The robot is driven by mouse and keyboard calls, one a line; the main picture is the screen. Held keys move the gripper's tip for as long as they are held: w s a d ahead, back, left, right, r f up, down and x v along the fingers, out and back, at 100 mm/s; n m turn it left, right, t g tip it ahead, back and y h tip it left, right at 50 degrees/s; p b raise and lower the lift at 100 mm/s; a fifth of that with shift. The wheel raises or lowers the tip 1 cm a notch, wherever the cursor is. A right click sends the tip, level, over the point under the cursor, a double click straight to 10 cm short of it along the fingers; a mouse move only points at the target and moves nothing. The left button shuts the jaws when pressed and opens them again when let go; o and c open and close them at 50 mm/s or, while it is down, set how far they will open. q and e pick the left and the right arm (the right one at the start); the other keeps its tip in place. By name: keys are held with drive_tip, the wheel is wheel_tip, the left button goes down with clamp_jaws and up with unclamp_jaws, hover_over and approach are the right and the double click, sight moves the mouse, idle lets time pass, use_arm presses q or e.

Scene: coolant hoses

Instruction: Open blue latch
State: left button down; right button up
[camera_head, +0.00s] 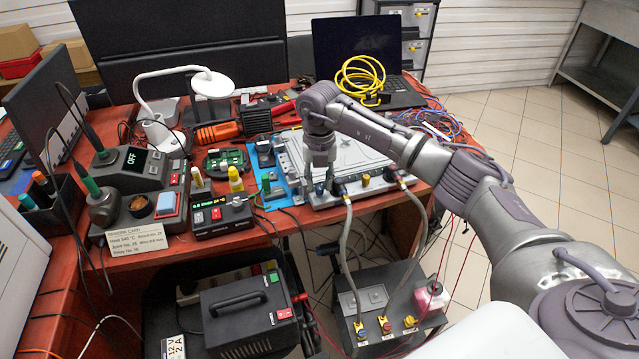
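A flat grey metal unit (352,157) lies on the red-brown table, with hose connections along its front edge. A small blue part (341,189), which may be the blue latch, sits at the left connection, where a grey hose (346,235) hangs down. My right gripper (320,184) points down over the unit's front left corner, just left of this part. I cannot tell whether it touches the part, or whether its fingers are open; they are small and partly hidden. My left gripper is not in view.
Yellow (365,181) and red (399,173) parts sit farther right on the unit's front edge. A second hose (408,215) runs down to a low dark box (375,300) with coloured fittings. A soldering station (135,170) and black meter (222,215) crowd the left.

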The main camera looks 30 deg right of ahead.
sight(319, 188)
wheel_tip(319, 188, up, 11)
drive_tip(key=shift+f, duration=0.15)
idle(0.5)
